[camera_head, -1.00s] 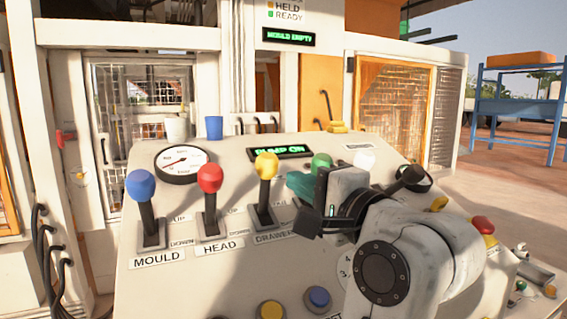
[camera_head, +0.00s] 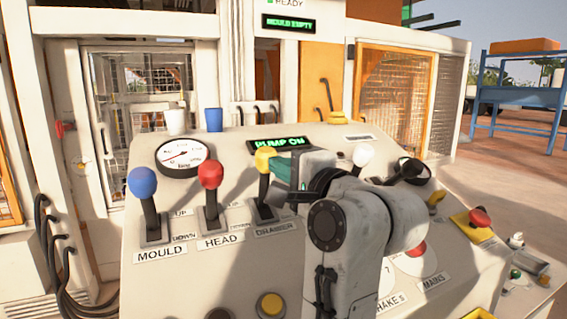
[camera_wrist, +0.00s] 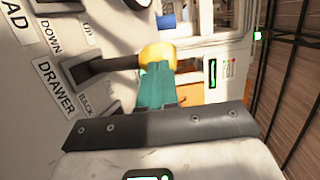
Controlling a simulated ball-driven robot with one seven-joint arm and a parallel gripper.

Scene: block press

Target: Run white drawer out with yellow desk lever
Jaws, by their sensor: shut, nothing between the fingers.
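The yellow-knobbed lever (camera_head: 264,160) stands on the sloped desk above the DRAWER label, right of the red HEAD lever (camera_head: 210,177) and the blue MOULD lever (camera_head: 143,184). My gripper (camera_head: 283,175) is shut and empty, just to the right of the yellow lever. In the wrist view its teal fingers (camera_wrist: 156,86) reach up to the yellow knob (camera_wrist: 158,54), touching it or very close; I cannot tell which. The lever's dark shaft shows left of the knob. The white drawer cannot be made out in these views.
A white-knobbed lever (camera_head: 362,155) stands right of my gripper. A display (camera_head: 282,143) reads PUMP ON; another above (camera_head: 290,23) reads MOULD EMPTY. White and blue cups (camera_head: 214,120) stand on the desk's back edge. A red button (camera_head: 480,217) is at the right.

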